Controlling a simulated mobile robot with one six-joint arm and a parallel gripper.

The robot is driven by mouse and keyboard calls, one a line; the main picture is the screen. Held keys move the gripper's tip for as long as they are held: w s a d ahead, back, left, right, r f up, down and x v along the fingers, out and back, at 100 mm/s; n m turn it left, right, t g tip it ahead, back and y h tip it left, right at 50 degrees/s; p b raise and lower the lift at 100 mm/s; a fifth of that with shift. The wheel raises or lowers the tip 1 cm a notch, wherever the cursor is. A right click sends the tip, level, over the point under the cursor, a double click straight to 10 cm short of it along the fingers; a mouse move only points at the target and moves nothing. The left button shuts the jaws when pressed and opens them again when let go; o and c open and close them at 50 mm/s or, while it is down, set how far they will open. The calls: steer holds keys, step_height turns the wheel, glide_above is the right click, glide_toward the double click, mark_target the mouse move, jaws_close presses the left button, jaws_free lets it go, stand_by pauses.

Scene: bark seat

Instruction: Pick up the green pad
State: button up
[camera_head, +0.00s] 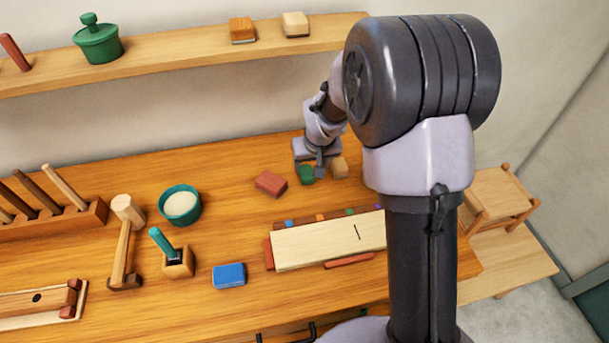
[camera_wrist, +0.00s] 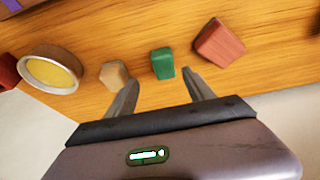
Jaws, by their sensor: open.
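The green pad (camera_head: 306,175) lies on the wooden bench, partly hidden by my gripper (camera_head: 316,166) in the head view. In the wrist view the green pad (camera_wrist: 162,63) shows as a small green block. My gripper (camera_wrist: 161,80) is open and empty, with the green pad just beyond the fingertips and in line with the gap between them. I cannot tell how high the fingertips are above the bench.
A red pad (camera_wrist: 220,43) and a tan block (camera_wrist: 114,75) lie close on either side of the green pad. A bowl with yellow contents (camera_wrist: 50,71) stands beyond the tan block. A blue pad (camera_head: 229,275) and a pale board (camera_head: 320,243) lie nearer the front.

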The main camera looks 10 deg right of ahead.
mark_target(306, 171)
steer(key=b+x, duration=0.1)
steer(key=x, duration=0.3)
steer(key=b+x, duration=0.1)
steer(key=x, duration=0.1)
steer(key=shift+a+f+b, duration=0.15)
steer(key=shift+a+b, duration=0.15)
steer(key=shift+a, duration=0.1)
steer(key=shift+w, duration=0.1)
steer(key=shift+c, duration=1.1)
jaws_close()
steer(key=shift+r+p, duration=0.45)
steer(key=shift+r, duration=0.25)
step_height(306, 171, up, 2)
steer(key=shift+r+p, duration=0.25)
steer(key=shift+p, duration=0.45)
steer(key=s+a, duration=0.1)
steer(key=s, duration=0.4)
steer(key=s+a, duration=0.1)
steer(key=s, duration=0.4)
steer(key=s+a+r, duration=0.1)
steer(key=s, duration=0.5)
steer(key=shift+r, duration=0.15)
